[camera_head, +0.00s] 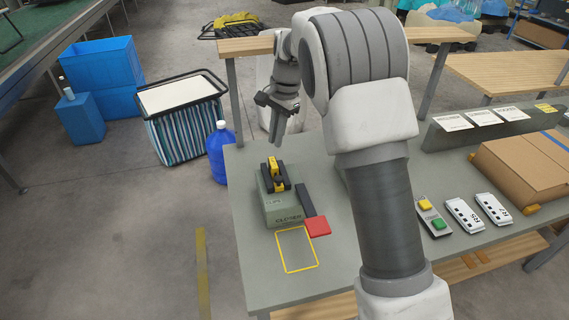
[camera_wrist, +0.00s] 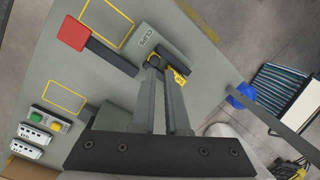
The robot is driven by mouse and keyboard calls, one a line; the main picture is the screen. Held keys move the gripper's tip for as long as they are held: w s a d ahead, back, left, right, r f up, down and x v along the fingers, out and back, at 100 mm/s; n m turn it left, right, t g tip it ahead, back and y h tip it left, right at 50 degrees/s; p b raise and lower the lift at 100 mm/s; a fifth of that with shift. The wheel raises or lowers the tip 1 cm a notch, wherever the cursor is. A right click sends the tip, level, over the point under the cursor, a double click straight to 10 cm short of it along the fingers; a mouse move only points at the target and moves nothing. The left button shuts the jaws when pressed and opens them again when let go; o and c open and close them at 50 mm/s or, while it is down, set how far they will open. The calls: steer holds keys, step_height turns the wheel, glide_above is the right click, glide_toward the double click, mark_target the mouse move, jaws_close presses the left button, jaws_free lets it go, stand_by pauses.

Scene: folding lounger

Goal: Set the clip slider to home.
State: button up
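A grey-green box lettered CLIPS (camera_head: 283,212) stands on the grey table; it also shows in the wrist view (camera_wrist: 146,40). On its top is a yellow piece (camera_head: 274,170) between black side pieces, partly hidden by my fingers in the wrist view (camera_wrist: 180,77). I take this to be the clip slider, but cannot tell its position against any home mark. My gripper (camera_head: 277,140) hangs above and behind the box, apart from it in the head view. Its fingers (camera_wrist: 163,72) point toward the box top, lie close together and hold nothing visible.
A black bar (camera_head: 306,199) with a red square (camera_head: 318,227) lies right of the box. A yellow outline (camera_head: 297,250) is in front. A button box (camera_head: 433,217), white label blocks (camera_head: 464,214) and a cardboard box (camera_head: 525,165) sit right. A blue jug (camera_head: 220,153) stands left of the table.

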steer(key=s+f+m+t+y, duration=0.1)
steer(key=m, duration=0.2)
steer(key=s+d+f+m+t+y+b, duration=0.1)
steer(key=s+m, duration=0.1)
steer(key=m, duration=0.1)
steer(key=s+d+f+m+y+b, duration=0.1)
steer(key=m+y, duration=0.1)
steer(key=m, duration=0.1)
steer(key=shift+s+d+f+t, duration=0.2)
steer(key=shift+s+f+t, duration=0.1)
steer(key=shift+f+t, duration=0.1)
jaws_close()
steer(key=s+d+f+m+t+b, duration=0.1)
steer(key=s+d+f+m+t, duration=0.15)
steer(key=m, duration=0.25)
steer(key=s+d+f+m+t+b, duration=0.1)
steer(key=s+d+m, duration=0.1)
steer(key=d+m, duration=0.3)
steer(key=b, duration=0.3)
glide_toward(280, 184)
steer(key=f, duration=0.3)
steer(key=shift+s+h, duration=0.35)
steer(key=shift+h, duration=0.05)
steer(key=shift+w+a+p, duration=0.6)
steer(key=shift+w+a, duration=0.2)
steer(key=shift+w, duration=0.15)
steer(key=shift+w+a+f+m, duration=0.15)
steer(key=shift+w+a+m, duration=0.15)
steer(key=shift+w+a, duration=0.25)
steer(key=shift+w+d, duration=0.1)
